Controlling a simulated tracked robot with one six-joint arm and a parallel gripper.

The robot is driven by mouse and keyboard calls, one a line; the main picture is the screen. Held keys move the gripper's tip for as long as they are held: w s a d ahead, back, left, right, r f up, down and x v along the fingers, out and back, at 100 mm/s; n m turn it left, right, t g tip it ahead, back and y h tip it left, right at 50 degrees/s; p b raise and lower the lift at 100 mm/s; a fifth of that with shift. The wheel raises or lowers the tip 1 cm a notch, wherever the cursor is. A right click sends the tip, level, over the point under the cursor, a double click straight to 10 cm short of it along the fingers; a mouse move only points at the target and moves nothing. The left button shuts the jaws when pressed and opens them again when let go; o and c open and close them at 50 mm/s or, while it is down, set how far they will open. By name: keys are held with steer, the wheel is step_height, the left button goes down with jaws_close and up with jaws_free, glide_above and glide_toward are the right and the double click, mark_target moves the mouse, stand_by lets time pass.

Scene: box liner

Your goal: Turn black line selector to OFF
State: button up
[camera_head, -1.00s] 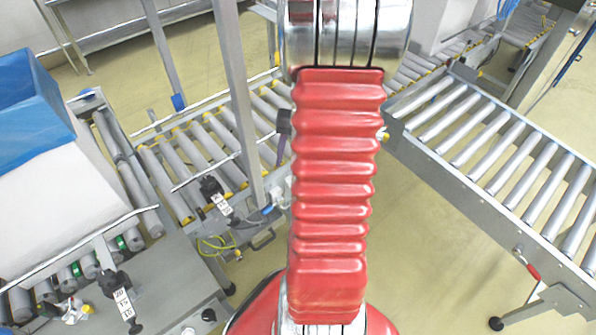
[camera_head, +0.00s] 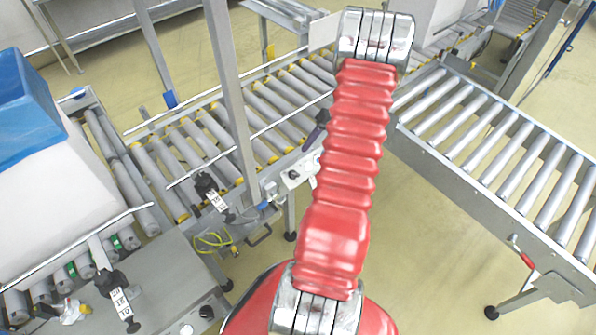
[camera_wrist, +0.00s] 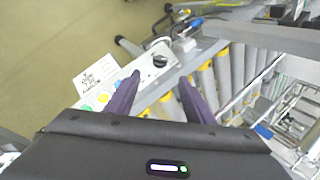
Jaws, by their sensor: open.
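The black selector knob (camera_wrist: 160,60) sits on a white control box (camera_wrist: 147,72) on the conveyor frame. In the wrist view the knob lies just beyond and between my fingertips, apart from them as far as I can tell. My gripper (camera_wrist: 160,78) is open, with two purple fingers spread and nothing between them. In the head view the white box (camera_head: 300,170) and its dark knob (camera_head: 293,174) show left of my red arm, below a purple finger of my gripper (camera_head: 316,133). The knob's exact setting is too small to read.
Coloured buttons (camera_wrist: 103,97) and a printed card (camera_wrist: 97,75) are on the box beside my left finger. The roller conveyor (camera_wrist: 225,70) lies right of my gripper. Another roller conveyor (camera_head: 500,140) stands at right, and a blue-topped white box (camera_head: 50,190) at left.

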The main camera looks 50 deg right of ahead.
mark_target(297, 174)
steer(key=shift+f, duration=0.1)
steer(key=x, duration=1.3)
steer(key=shift+w+a+f, duration=0.15)
steer(key=shift+f, duration=0.1)
steer(key=shift+c, duration=0.2)
steer(key=c, duration=1)
steer(key=m+t, duration=0.1)
steer(key=m+t+y, duration=0.1)
steer(key=m, duration=0.1)
steer(key=shift+s+f+m, duration=0.15)
steer(key=shift+s+m, duration=0.15)
steer(key=m+t, duration=0.1)
steer(key=m, duration=0.1)
steer(key=m+t, duration=0.1)
steer(key=m, duration=0.1)
steer(key=shift+s+d+f+y, duration=0.15)
steer(key=shift+d+y, duration=0.05)
steer(key=shift+y, duration=0.1)
steer(key=shift+m, duration=0.3)
